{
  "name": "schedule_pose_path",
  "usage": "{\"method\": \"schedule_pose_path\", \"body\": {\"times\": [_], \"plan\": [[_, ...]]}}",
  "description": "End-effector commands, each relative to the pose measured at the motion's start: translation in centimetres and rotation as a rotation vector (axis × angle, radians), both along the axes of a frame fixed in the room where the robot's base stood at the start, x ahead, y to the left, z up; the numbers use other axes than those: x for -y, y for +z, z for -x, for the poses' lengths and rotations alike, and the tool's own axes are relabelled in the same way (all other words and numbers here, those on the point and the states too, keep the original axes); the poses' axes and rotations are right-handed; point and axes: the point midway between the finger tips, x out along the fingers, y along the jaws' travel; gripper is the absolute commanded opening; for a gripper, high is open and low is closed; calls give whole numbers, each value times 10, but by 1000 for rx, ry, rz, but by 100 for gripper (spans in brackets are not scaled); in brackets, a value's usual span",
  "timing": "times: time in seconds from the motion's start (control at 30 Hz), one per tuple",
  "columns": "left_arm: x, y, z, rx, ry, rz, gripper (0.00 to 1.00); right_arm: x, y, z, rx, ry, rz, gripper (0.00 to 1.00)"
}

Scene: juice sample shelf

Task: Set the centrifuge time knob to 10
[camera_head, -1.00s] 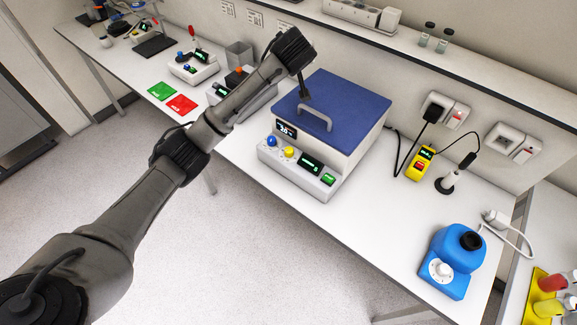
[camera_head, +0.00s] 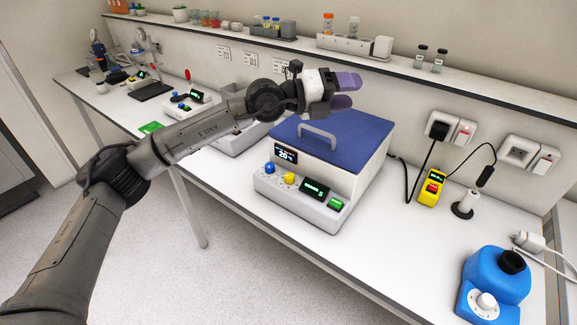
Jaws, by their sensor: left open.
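The centrifuge (camera_head: 345,168) is a white box with a closed blue lid (camera_head: 350,128) and a grey lid handle (camera_head: 317,133). Its sloped front panel carries a blue knob (camera_head: 269,168), a yellow knob (camera_head: 289,178), a small dark display (camera_head: 315,188) and a green button (camera_head: 336,204). A black screen (camera_head: 285,153) above the knobs reads about 20. I cannot read which knob sets the time. My left gripper (camera_head: 352,90) is open and empty, with purple fingertips, above the back of the lid and apart from it. My right gripper is out of view.
A yellow device (camera_head: 432,187) and a dark-based stand (camera_head: 466,204) are right of the centrifuge. A blue-bodied device (camera_head: 496,280) stands at the front right. Other instruments stand left along the bench. A shelf (camera_head: 290,43) runs behind. Bench right of the centrifuge is partly clear.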

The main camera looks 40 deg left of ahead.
Motion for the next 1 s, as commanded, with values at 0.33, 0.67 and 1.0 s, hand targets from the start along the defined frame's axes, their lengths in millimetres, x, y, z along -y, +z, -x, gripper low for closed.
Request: {"method": "schedule_pose_path", "body": {"times": [0.33, 0.67, 1.0], "plan": [[-52, -119, 19, -412, 96, -781, 57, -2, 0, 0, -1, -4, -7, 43], [-108, -152, 57, -752, 182, -1100, 57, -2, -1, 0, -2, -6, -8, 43], [-118, -175, 61, -830, 175, -1145, 57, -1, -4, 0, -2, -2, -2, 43]]}}
